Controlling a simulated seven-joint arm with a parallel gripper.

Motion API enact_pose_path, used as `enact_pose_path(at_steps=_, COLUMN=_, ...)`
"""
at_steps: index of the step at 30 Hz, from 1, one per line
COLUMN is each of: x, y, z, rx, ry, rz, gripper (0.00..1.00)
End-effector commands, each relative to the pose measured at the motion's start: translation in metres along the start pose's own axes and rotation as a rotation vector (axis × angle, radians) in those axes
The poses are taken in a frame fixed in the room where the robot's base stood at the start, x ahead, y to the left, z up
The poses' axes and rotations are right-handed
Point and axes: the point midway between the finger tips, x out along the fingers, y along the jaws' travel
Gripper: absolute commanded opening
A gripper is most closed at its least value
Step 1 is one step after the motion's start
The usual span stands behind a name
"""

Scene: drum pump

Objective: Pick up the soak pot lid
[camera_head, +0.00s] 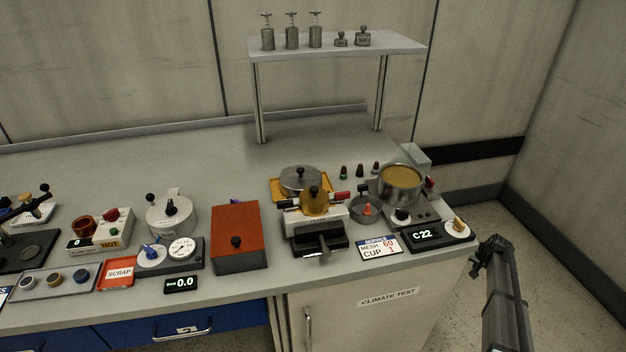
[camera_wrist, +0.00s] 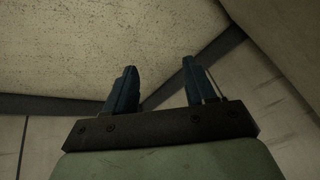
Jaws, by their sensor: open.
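A round metal lid (camera_head: 296,180) with a small black knob on top lies on a yellow tray (camera_head: 276,194) at the back of the bench, and I take it for the soak pot lid. Its front edge is partly hidden by the device before it. An open metal pot (camera_head: 401,186) with tan contents stands to its right on a heater with a "C 22" display. My gripper (camera_head: 480,264) is off the bench's right end, far from the lid. In the wrist view my gripper (camera_wrist: 157,78) has its two dark fingers apart with nothing between them.
A device with a brass-coloured dome (camera_head: 314,203) stands right in front of the lid. Small coloured-tip bottles (camera_head: 360,171) stand between lid and pot. A raised shelf (camera_head: 335,48) with metal weights is behind. A red-orange box (camera_head: 237,236) stands to the left.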

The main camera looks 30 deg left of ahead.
Motion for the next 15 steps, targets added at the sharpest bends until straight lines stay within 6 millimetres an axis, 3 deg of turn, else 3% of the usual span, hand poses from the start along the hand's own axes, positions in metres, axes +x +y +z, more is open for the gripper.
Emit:
enact_pose_path(at_steps=1, x=-0.006, y=-0.008, z=-0.037, rx=-0.009, ry=0.038, rz=-0.010, gripper=0.55)
enact_pose_path(at_steps=6, x=-0.045, y=-0.044, z=-0.129, rx=-0.047, ry=0.142, rz=-0.047, gripper=0.55)
enact_pose_path(at_steps=11, x=-0.094, y=-0.088, z=-0.200, rx=-0.098, ry=0.215, rz=-0.087, gripper=0.55)
enact_pose_path(at_steps=15, x=-0.141, y=-0.135, z=-0.249, rx=-0.158, ry=0.260, rz=-0.125, gripper=0.55)
